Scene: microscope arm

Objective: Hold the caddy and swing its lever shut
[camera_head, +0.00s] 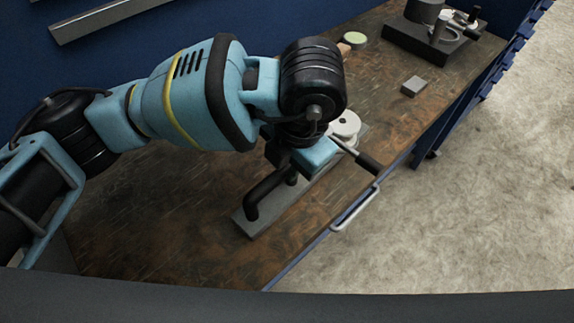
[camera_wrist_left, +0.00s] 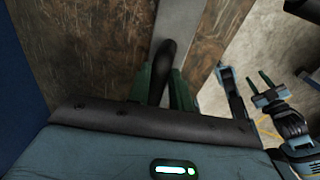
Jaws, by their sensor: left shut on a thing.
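The caddy is a grey base plate (camera_head: 263,222) with a black arched handle (camera_head: 262,193) and a white round part (camera_head: 345,125). Its lever (camera_head: 368,163) has a black grip and sticks out past the bench's front edge. My left gripper (camera_head: 283,170) is shut on the black handle; my wrist hides much of the caddy in the head view. The left wrist view shows the green fingers (camera_wrist_left: 167,92) on both sides of the handle (camera_wrist_left: 163,62). My right gripper (camera_wrist_left: 262,84) shows there too, open and empty, apart from the caddy.
The caddy stands on a brown workbench (camera_head: 150,215) against a blue wall. A small grey block (camera_head: 413,86), a round green-topped dish (camera_head: 354,39) and a dark machine (camera_head: 432,35) stand farther back. A metal rail handle (camera_head: 355,210) juts from the bench front.

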